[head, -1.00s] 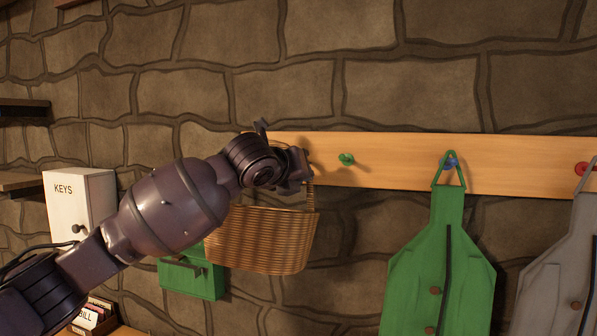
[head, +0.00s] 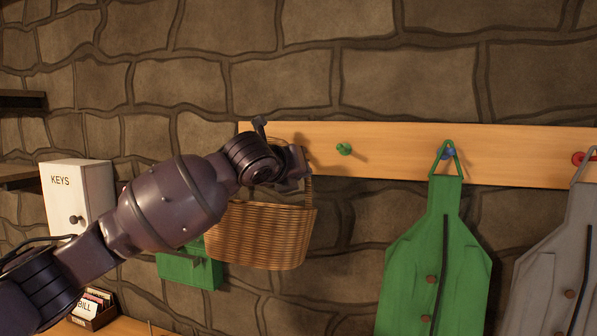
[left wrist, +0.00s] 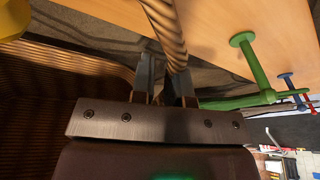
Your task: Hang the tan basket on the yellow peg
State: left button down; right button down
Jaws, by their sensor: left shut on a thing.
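The tan wicker basket (head: 262,236) hangs upright just in front of the wall, below the wooden peg rail. My left gripper (head: 298,170) is shut on its handle, near the right side. In the left wrist view the handle (left wrist: 168,30) passes between my fingertips (left wrist: 166,88), and the basket body (left wrist: 60,85) fills the left. The yellow peg (left wrist: 12,20) shows only partly at the top left corner of that view, apart from my fingers. In the head view my arm hides it. Whether the handle loops around this peg cannot be told. My right gripper is out of view.
The rail (head: 390,160) also carries a bare green peg (head: 344,149) right of my gripper, a blue peg (head: 448,153) with a green apron (head: 436,265), and a red peg (head: 579,158) by a grey apron (head: 560,250). A key cabinet (head: 82,200) and green box (head: 190,268) are at left.

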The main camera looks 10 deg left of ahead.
pick_arm(q)
jog(key=c, duration=1)
grip_release()
jog(key=shift+c, duration=0.2)
jog(key=shift+s, duration=0.1)
